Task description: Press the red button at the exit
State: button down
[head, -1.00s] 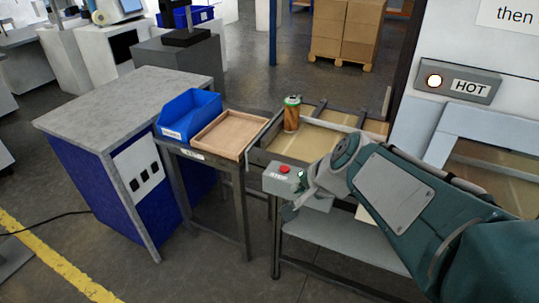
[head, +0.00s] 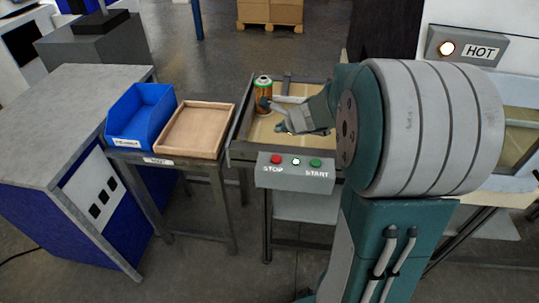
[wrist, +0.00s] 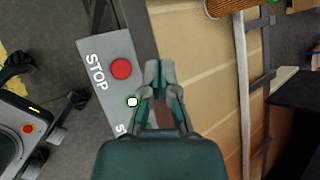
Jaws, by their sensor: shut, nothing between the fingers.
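The red button (head: 277,159) sits at the STOP end of a grey control box (head: 262,178) on the front of the exit frame. It also shows in the wrist view, where the red button (wrist: 121,69) lies just left of my fingertips. A lit white lamp (head: 296,161) and a green START button (head: 315,163) share the box. My gripper (head: 272,106) is shut and empty, above the tan bed behind the box. In the wrist view my gripper (wrist: 159,68) points past the button, apart from it. Part of the START lettering is hidden by my gripper there.
An orange and green cartridge (head: 263,92) stands upright on the tan bed, close to my fingertips. A wooden tray (head: 225,116) and a blue bin (head: 151,96) sit on a stand to the left. A HOT sign (head: 481,51) with a lit lamp is at right.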

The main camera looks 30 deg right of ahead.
aim_at(278, 159)
notch_tip(278, 159, down, 8)
jog(key=shift+a+r, duration=0.1)
jog(key=shift+a+f, duration=0.1)
jog(key=shift+f, duration=0.4)
jog(key=shift+a, duration=0.15)
dwell(0.5)
jog(key=shift+s+f, duration=0.1)
jog(key=shift+f, duration=0.05)
dwell(0.8)
jog(key=shift+f, duration=0.2)
